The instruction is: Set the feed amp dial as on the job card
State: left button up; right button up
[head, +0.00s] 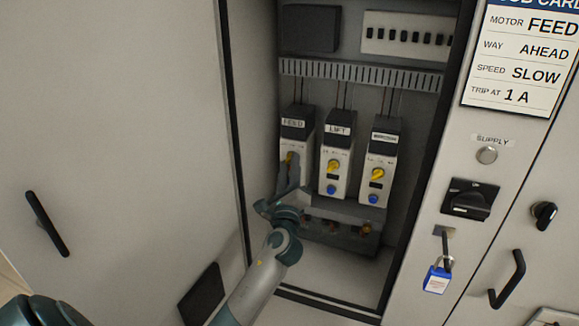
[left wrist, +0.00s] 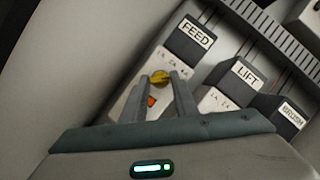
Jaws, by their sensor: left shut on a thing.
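The feed unit (head: 296,125) is the leftmost of three units in the open cabinet; its label FEED also shows in the left wrist view (left wrist: 198,32). Its yellow amp dial (left wrist: 160,77) sits between the fingertips of my left gripper (left wrist: 160,80), which is shut on it. In the head view the gripper (head: 290,165) covers most of the unit's lower front. An orange-red part (left wrist: 151,101) shows below the dial between the fingers. The dial's exact setting is too small to read. The job card (head: 520,60) reads motor FEED, way AHEAD, speed SLOW, trip at 1 A. My right gripper is not in view.
The lift unit (head: 336,160) and a third unit (head: 378,165), labelled BRUSH in the wrist view, stand close to the right, with yellow dials and blue buttons. A black supply switch (head: 469,199) and a blue padlock (head: 437,279) are on the right panel.

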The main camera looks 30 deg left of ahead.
pick_arm(q)
jog(key=n+g+h+p, duration=0.1)
jog(key=n+p, duration=0.1)
jog(key=n, duration=0.3)
jog(key=r+n+g+h+p, duration=0.1)
jog(key=n+g+p, duration=0.1)
jog(key=n, duration=0.4)
jog(key=n+g+h+p, duration=0.1)
jog(key=n+g+p, duration=0.1)
jog(key=n, duration=0.4)
jog(key=shift+r, duration=0.2)
jog(key=shift+n+h, duration=0.3)
jog(key=o, duration=1.1)
jog(key=shift+c, duration=0.2)
jog(key=shift+r, duration=0.1)
